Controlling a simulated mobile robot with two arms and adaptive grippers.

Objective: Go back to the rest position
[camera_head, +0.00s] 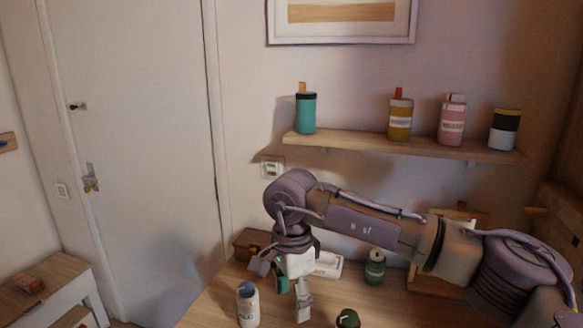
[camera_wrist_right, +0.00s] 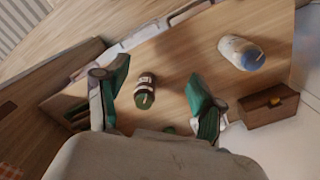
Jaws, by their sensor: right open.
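My right gripper (camera_head: 293,293) hangs pointing down over the wooden table at the end of my right arm, which reaches in from the right. It is open. In the right wrist view the gripper (camera_wrist_right: 158,88) shows its two green-padded fingers spread apart, with nothing held. A dark green bottle (camera_wrist_right: 145,95) shows between the fingers, apart from them. My left gripper is not in view.
On the table are a white bottle (camera_head: 248,306), a green jar (camera_head: 375,267), a dark green item (camera_head: 347,318) and a brown box (camera_head: 250,243). A wall shelf (camera_head: 360,143) with several bottles is above my arm. A door (camera_head: 140,130) is at left.

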